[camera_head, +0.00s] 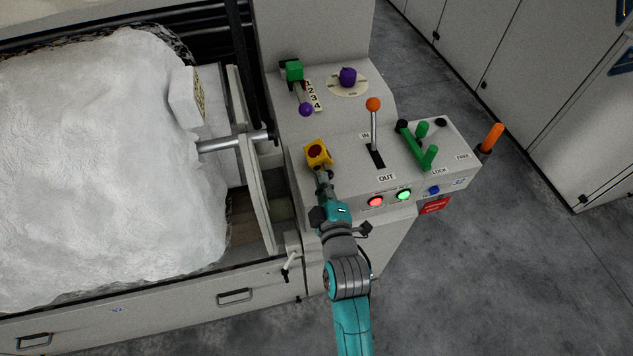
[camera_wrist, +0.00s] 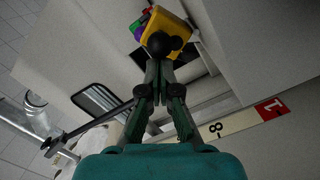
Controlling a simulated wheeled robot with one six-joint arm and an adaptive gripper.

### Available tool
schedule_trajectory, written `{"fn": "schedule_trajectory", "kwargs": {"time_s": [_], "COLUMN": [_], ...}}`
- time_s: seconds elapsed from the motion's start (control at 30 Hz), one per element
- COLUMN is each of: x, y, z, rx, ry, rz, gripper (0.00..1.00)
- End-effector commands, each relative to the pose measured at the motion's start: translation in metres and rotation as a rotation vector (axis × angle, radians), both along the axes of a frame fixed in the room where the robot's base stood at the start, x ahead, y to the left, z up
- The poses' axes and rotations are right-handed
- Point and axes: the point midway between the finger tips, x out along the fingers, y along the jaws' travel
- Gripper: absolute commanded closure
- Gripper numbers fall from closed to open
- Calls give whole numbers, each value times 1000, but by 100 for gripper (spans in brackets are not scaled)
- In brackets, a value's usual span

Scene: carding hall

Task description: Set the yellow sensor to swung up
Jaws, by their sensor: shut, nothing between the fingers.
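The yellow sensor (camera_head: 318,153) is a small yellow block with a dark red round face, at the left front edge of the grey control panel. In the wrist view the yellow sensor (camera_wrist: 164,27) is at the top, just beyond my fingertips, with a dark round part facing me. My gripper (camera_head: 322,178) is shut with nothing held. In the wrist view my gripper (camera_wrist: 160,62) has its fingertips together right by the dark part. I cannot tell whether they touch it. My gripper hides the area below the sensor.
The panel (camera_head: 345,180) also carries an orange-knobbed lever (camera_head: 374,105), green handles (camera_head: 417,145), a purple knob (camera_head: 348,77), a green-and-purple lever (camera_head: 298,88) and lit red and green buttons (camera_head: 404,195). White fibre (camera_head: 100,170) fills the left. Grey floor (camera_head: 520,270) is clear at right.

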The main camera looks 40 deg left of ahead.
Motion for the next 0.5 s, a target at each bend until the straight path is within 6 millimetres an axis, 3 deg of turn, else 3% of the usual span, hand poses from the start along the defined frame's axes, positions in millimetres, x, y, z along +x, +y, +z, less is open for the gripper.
{"fn": "schedule_trajectory", "kwargs": {"time_s": [0.5], "x": [16], "y": [-13], "z": [-2], "rx": [249], "ry": [290], "rz": [-1], "gripper": [100]}}
